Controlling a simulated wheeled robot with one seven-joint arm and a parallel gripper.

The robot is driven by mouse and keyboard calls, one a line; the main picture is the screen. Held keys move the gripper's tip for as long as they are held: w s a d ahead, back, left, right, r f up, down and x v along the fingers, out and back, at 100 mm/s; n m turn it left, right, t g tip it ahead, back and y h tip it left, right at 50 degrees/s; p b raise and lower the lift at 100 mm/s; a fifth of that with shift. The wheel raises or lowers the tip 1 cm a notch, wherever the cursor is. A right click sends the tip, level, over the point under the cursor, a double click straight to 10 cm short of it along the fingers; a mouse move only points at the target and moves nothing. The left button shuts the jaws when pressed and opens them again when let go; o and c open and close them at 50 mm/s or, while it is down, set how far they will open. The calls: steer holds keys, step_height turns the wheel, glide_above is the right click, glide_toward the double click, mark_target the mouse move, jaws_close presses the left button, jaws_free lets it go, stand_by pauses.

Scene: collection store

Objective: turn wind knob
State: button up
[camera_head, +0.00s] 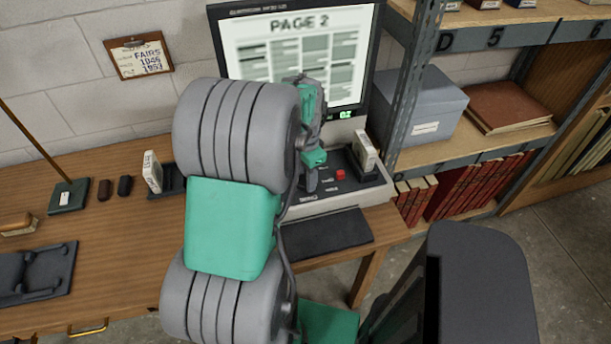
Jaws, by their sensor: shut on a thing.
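The microfilm reader (365,188) stands on the wooden desk in the head view, with a lit screen (300,52) reading "PAGE 2" and a small green readout (345,115) below it. Its dark control panel has a red button (340,174). My gripper (311,184) reaches down onto the left part of this panel, left of the red button. It is shut, with its fingertips at the wind knob's place. The knob itself is hidden behind the fingers, so its angle cannot be seen.
A white box (364,151) stands on the reader's right side, and another (152,171) on the desk. Metal shelving (404,98) with a grey box (418,104) rises close on the right. A dark pad (325,234) lies in front of the reader.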

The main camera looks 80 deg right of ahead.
mark_target(304, 179)
steer(key=n, duration=0.6)
steer(key=shift+w+d, duration=0.1)
steer(key=n, duration=0.6)
steer(key=shift+w+r, duration=0.1)
steer(key=shift+n, duration=0.3)
steer(key=o, duration=1.4)
step_height(304, 179, up, 8)
steer(key=shift+f+b, duration=0.15)
steer(key=shift+b, duration=0.3)
